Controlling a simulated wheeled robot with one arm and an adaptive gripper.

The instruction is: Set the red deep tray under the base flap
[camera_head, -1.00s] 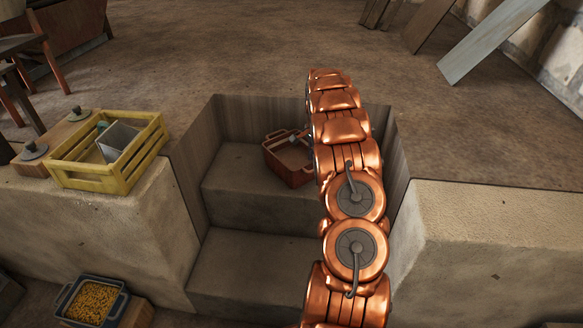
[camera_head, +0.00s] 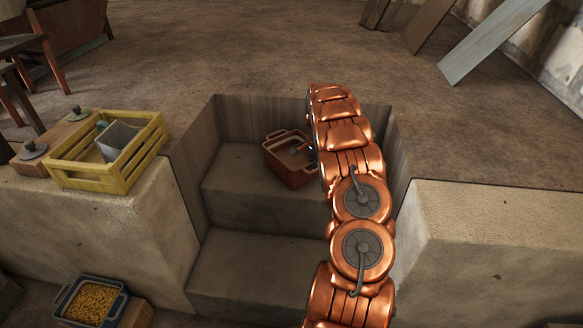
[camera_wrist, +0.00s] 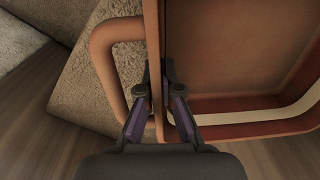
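The red deep tray (camera_head: 288,166) sits on the upper step inside the recess. It is reddish-brown with looped handles and looks slightly turned, its right end partly hidden by my arm. In the wrist view the tray (camera_wrist: 230,60) fills the upper right, with a pale band along its wall and a handle loop on the left. My gripper (camera_wrist: 158,80) has one finger on each side of the tray's wall beside the handle. The fingertips are close together and appear shut on that wall. I cannot make out a base flap in either view.
The recess has a lower step (camera_head: 250,275) and tall side walls. A yellow crate (camera_head: 92,180) stands on the left block; a dark tray of yellow grains (camera_head: 92,302) is below it. The right block (camera_head: 500,230) has a clear top.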

